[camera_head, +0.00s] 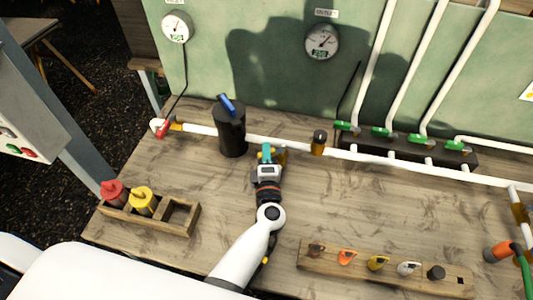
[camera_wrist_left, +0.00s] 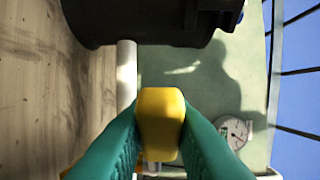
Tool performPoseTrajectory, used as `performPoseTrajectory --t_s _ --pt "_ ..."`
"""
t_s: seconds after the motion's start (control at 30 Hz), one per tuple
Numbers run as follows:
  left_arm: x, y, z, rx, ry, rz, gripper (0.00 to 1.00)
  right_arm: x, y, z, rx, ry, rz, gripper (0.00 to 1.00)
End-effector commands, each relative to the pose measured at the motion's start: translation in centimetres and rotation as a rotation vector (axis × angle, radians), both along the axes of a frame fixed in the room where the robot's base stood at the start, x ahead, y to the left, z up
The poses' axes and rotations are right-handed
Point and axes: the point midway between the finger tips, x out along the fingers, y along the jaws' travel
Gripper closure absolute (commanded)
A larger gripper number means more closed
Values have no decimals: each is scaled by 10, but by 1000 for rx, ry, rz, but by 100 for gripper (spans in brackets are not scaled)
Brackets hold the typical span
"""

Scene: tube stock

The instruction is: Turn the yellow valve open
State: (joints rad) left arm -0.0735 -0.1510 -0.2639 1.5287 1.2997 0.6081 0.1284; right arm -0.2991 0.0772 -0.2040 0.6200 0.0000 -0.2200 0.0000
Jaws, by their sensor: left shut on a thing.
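The yellow valve (camera_head: 282,157) is on the white pipe along the back of the workbench, just right of the black canister, and is partly hidden by my gripper. My left gripper (camera_head: 267,153) reaches it from the front. In the left wrist view the yellow handle (camera_wrist_left: 160,122) sits between the two teal fingers (camera_wrist_left: 160,150), which are shut on it from both sides. The valve body behind the handle is mostly hidden, and I cannot tell how far the handle is turned. My right gripper is not in view.
A black canister (camera_head: 232,135) with a blue handle stands close left of my gripper. A brown fitting (camera_head: 319,143) is on the pipe to the right. A wooden bottle holder (camera_head: 178,232) and a rack of coloured tags (camera_head: 334,273) stand nearer me. The bench middle is clear.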

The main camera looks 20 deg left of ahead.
Motion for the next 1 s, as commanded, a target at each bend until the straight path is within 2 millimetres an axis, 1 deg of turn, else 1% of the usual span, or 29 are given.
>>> performPoseTrajectory --t_s 0.07,0.1,0.17,0.2,0.23,0.5,0.63,0.77,1.0 --pt "0 0 -1 -2 2 -1 100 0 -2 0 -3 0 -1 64" --pt "0 0 -1 -2 2 -1 79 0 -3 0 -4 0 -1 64" --pt "0 0 -1 -2 2 -1 69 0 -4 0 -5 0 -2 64" --pt "0 0 -1 -2 2 -1 62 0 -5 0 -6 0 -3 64" --pt "0 0 -1 -2 2 -1 58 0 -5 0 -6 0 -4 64" --pt "-1 0 0 0 1 -1 58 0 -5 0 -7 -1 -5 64" --pt "-9 -3 0 -1 2 -1 58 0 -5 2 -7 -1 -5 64" --pt "-30 -10 0 -1 5 -2 58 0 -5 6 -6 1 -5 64" --pt "-79 -27 -1 -1 5 -1 58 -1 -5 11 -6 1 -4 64"
